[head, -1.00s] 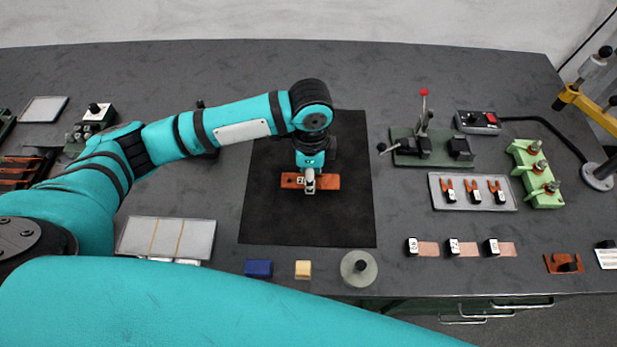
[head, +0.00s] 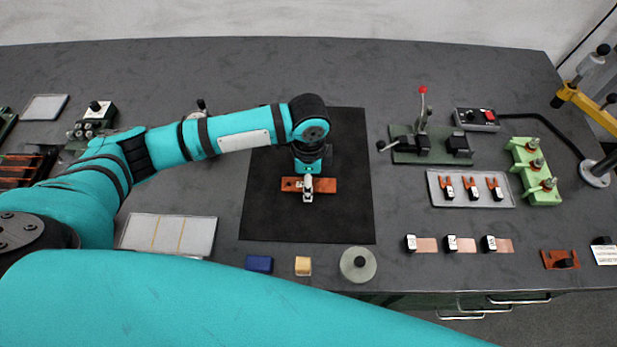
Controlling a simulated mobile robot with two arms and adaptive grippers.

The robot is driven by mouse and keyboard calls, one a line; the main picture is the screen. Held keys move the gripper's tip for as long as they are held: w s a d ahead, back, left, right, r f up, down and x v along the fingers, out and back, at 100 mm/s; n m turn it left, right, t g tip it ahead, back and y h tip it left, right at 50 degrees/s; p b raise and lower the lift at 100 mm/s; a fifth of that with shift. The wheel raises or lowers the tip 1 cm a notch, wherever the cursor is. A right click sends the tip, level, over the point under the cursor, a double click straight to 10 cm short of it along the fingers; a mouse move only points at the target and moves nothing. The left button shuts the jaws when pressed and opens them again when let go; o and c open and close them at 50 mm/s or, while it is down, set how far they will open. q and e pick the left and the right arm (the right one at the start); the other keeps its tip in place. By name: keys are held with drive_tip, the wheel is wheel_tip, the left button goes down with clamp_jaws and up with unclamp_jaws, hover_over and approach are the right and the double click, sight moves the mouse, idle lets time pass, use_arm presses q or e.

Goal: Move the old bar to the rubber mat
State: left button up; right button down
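The old bar (head: 324,185) is a flat copper-coloured strip with a small pale tag near its middle. It lies level over the middle of the black rubber mat (head: 345,222), on or very close to its surface. My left gripper (head: 308,190) points down at the middle of the bar and appears shut on it, though the fingertips are small and partly hide the bar. My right gripper is not in view.
A blue block (head: 258,264), a yellow block (head: 303,266) and a round grey disc (head: 358,265) stand along the front edge. A lever clamp (head: 422,145), a tray of tagged parts (head: 471,205) and a green fixture (head: 535,170) stand to the right.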

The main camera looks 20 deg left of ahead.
use_arm(q)
wheel_tip(320, 180, up, 12)
drive_tip(key=b, duration=0.1)
drive_tip(key=shift+r, duration=0.15)
idle(0.4)
